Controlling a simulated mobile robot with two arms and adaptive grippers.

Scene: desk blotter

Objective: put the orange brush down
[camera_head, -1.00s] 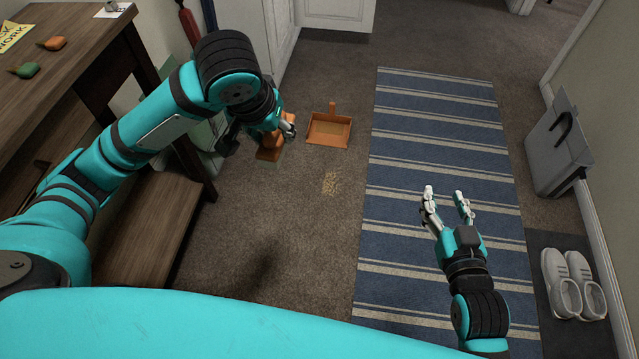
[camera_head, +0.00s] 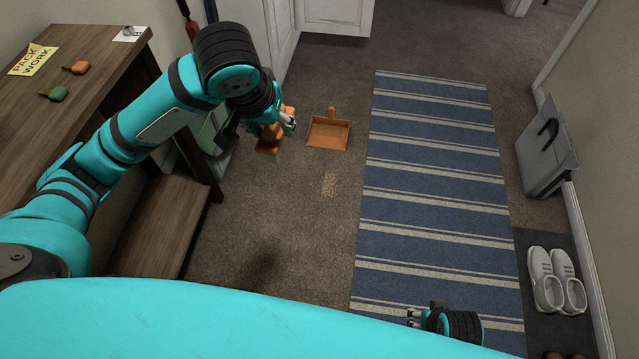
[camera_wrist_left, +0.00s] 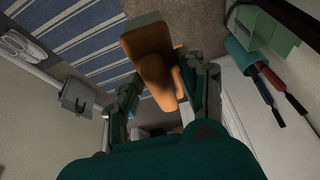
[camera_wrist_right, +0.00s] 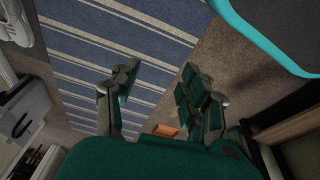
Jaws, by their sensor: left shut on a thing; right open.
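The orange brush (camera_head: 268,146) is in my left gripper (camera_head: 284,122), just left of the orange dustpan (camera_head: 328,136). In the left wrist view the brush (camera_wrist_left: 158,72) sits between the fingers, its wide block end pointing away. The arm and fingers hide part of it in the head view. It is low over the carpet; I cannot tell whether it touches. A patch of yellowish crumbs (camera_head: 329,184) lies below the dustpan in the picture. My right gripper (camera_head: 413,318) is at the bottom edge of the head view, partly hidden. It is open and empty in the right wrist view (camera_wrist_right: 155,85).
A striped blue rug (camera_head: 430,190) lies right of the crumbs. A wooden desk (camera_head: 100,80) with a lower shelf (camera_head: 165,215) stands at left. A grey bag (camera_head: 545,150) and light shoes (camera_head: 556,280) are at right. Bare carpet (camera_head: 290,215) is clear around the crumbs.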

